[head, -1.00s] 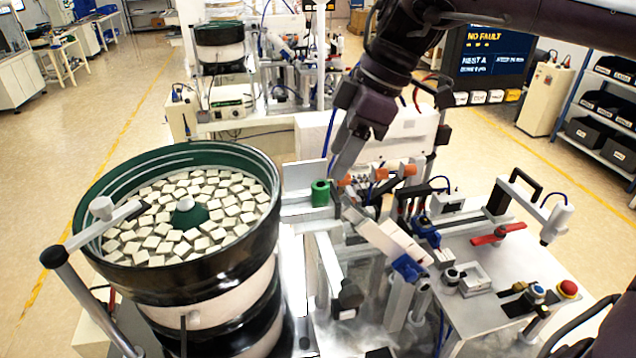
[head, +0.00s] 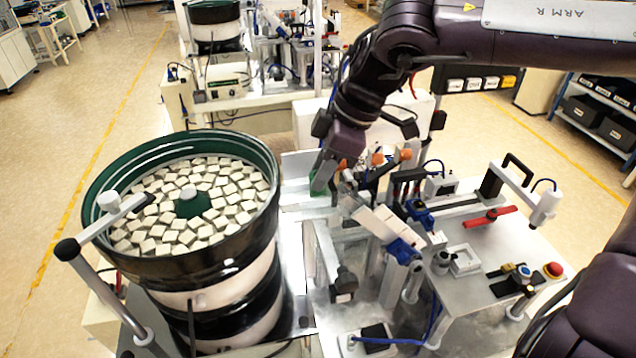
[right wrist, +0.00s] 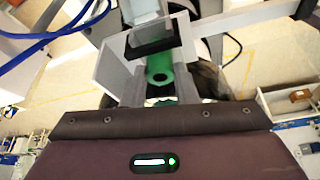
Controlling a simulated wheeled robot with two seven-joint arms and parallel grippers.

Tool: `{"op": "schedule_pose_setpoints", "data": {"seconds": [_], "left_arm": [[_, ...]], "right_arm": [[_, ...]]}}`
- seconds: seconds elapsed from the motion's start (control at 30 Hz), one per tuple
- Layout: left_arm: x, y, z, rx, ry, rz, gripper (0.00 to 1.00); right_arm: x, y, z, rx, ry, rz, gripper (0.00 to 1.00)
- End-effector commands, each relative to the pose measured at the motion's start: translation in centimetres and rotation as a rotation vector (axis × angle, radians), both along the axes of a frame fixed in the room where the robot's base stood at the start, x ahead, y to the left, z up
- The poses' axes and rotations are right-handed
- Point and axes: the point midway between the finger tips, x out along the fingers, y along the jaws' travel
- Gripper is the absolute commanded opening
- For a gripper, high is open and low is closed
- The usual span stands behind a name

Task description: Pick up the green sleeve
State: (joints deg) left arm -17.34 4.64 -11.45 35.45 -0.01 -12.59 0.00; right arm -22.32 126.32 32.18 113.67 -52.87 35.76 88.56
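The green sleeve (head: 318,184) is on the metal track right of the bowl feeder, mostly hidden behind my right gripper (head: 322,180) in the head view. In the right wrist view the sleeve (right wrist: 160,69) shows as a green tube with a dark hole, between the two grey fingers of my right gripper (right wrist: 161,88). The fingers stand apart, one on each side of it, with a narrow gap visible; I see no clear grip. My left gripper is not in view.
The bowl feeder (head: 100,215), full of pale blocks, stands close on the left. Orange-tipped parts (head: 390,156), pale angled blocks (head: 388,226) and a red lever (head: 490,217) crowd the station on the right. A second feeder station (head: 225,75) stands behind.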

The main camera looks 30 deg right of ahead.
Motion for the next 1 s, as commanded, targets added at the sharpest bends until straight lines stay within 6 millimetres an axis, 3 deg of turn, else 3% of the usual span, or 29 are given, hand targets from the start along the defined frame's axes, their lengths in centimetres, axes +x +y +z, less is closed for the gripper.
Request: {"op": "schedule_pose_setpoints", "data": {"seconds": [0.17,0.57,0.77,1.0], "left_arm": [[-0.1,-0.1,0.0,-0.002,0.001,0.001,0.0],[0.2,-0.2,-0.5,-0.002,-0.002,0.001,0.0],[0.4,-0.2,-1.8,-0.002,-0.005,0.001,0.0],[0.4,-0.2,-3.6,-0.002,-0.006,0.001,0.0]], "right_arm": [[0.0,0.0,0.0,0.0,0.0,0.0,0.04],[0.1,0.0,0.9,-0.002,-0.003,0.001,0.04],[0.1,0.0,3.8,-0.003,-0.007,-0.001,0.04],[0.1,0.0,10.2,-0.005,-0.007,-0.003,0.04]]}}
